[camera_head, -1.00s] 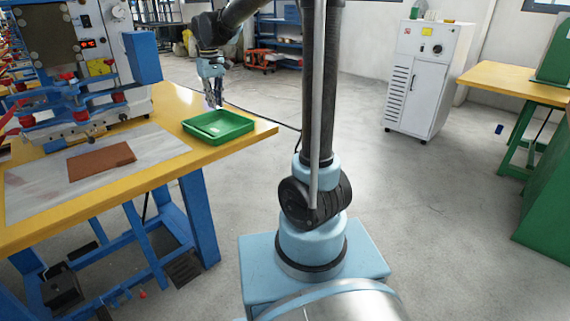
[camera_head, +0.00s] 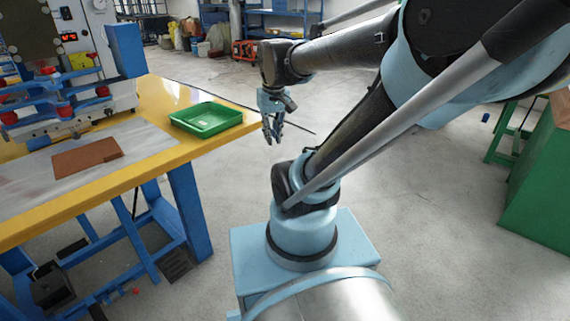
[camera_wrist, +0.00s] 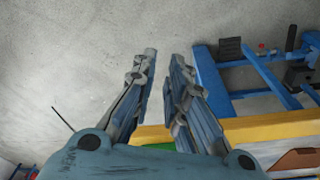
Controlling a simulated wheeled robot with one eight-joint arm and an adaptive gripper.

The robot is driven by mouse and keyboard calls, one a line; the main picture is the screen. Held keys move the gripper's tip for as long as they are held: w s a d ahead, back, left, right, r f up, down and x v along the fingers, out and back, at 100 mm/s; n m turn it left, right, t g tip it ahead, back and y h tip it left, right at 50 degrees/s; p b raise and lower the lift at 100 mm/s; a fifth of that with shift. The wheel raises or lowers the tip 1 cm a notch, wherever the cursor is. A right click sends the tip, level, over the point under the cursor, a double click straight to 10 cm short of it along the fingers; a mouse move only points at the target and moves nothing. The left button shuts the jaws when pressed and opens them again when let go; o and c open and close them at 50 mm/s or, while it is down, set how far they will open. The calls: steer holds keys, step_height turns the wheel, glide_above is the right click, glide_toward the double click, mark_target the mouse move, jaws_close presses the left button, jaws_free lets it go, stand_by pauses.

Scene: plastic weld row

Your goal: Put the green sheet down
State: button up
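My gripper (camera_head: 272,135) hangs fingers down just beyond the right end of the yellow table, over the floor. In the wrist view its two fingers (camera_wrist: 165,60) are a little apart with nothing between them. A green tray (camera_head: 184,129) stands on the right end of the table, to the left of my gripper and apart from it.
The yellow table (camera_head: 150,172) has blue legs. On it lie a grey mat (camera_head: 140,140) and a brown sheet (camera_head: 87,157), beside a blue press (camera_head: 60,112). A green bench (camera_head: 540,190) stands at the right. Open floor surrounds my base on the right.

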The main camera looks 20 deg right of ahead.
steer(key=s+d+f+m, duration=0.1)
steer(key=s+d+f, duration=0.1)
steer(key=s+f, duration=0.5)
steer(key=shift+d+m, duration=0.25)
steer(key=shift+m, duration=0.05)
steer(key=shift+f, duration=0.1)
steer(key=shift+w+f, duration=0.2)
steer(key=shift+w, duration=0.3)
stand_by(1.3)
